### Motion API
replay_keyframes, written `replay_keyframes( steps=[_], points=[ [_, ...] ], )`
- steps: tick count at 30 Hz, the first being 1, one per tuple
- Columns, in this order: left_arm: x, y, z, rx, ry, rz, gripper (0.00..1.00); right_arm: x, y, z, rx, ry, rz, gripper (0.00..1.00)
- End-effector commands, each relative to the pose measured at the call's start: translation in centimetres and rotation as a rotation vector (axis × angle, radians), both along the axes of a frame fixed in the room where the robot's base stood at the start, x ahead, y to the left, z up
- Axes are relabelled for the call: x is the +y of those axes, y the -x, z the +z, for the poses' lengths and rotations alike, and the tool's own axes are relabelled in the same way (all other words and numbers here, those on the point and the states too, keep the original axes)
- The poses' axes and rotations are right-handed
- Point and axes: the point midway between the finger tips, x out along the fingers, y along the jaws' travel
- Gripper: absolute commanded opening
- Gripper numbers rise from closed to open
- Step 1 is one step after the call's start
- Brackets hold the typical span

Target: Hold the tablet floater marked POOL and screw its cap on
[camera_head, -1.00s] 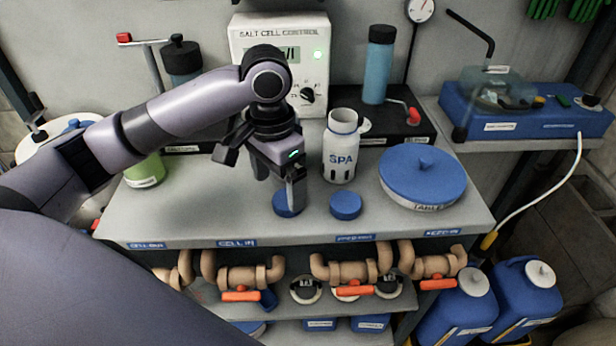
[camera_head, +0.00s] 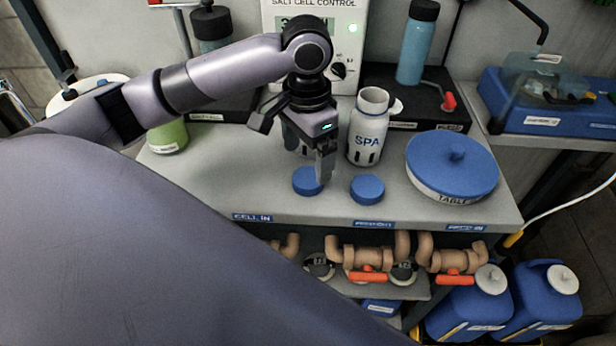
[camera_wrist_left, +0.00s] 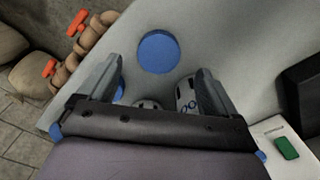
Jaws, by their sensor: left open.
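My left gripper (camera_head: 309,160) is open and empty, pointing down over the bench among the caps and floaters. A blue cap (camera_head: 307,181) lies at its nearer fingertip, partly covered by it. A second blue cap (camera_head: 367,189) lies to the right. The white floater marked SPA (camera_head: 368,132) stands upright and uncapped right of the gripper. No floater marked POOL is readable in the head view. In the left wrist view, a blue cap (camera_wrist_left: 158,52) lies beyond the open fingers. A white bottle with unclear blue letters (camera_wrist_left: 187,95) and another pale one (camera_wrist_left: 148,104) show between them.
A wide blue-lidded tablet tub (camera_head: 452,165) stands at the right of the bench (camera_head: 270,206). A blue bottle (camera_head: 417,45) and the salt cell control box (camera_head: 345,25) are behind. A green container (camera_head: 168,137) is at left. Pipes with orange handles (camera_head: 368,276) run below the front edge.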

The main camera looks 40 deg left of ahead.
Motion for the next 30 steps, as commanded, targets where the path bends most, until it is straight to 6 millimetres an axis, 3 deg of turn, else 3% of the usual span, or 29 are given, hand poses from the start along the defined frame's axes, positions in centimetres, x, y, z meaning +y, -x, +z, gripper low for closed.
replay_keyframes(
  steps=[5, 15, 27, 30],
  points=[
    [0.0, 0.1, -0.4, 0.002, -0.001, 0.000, 0.92, 0.0, -0.1, 0.1, -0.003, -0.001, 0.000, 0.66],
    [0.0, 0.5, -4.9, 0.001, 0.000, 0.000, 0.92, 0.0, -0.2, 0.0, -0.004, -0.001, 0.000, 0.66],
    [0.0, 0.5, -5.2, 0.000, 0.000, 0.000, 0.92, 0.0, -0.2, 0.0, -0.005, -0.001, 0.000, 0.66],
    [0.0, 0.5, -5.2, 0.000, 0.000, 0.000, 0.60, 0.0, -0.2, 0.0, -0.005, -0.001, 0.000, 0.66]
  ],
)
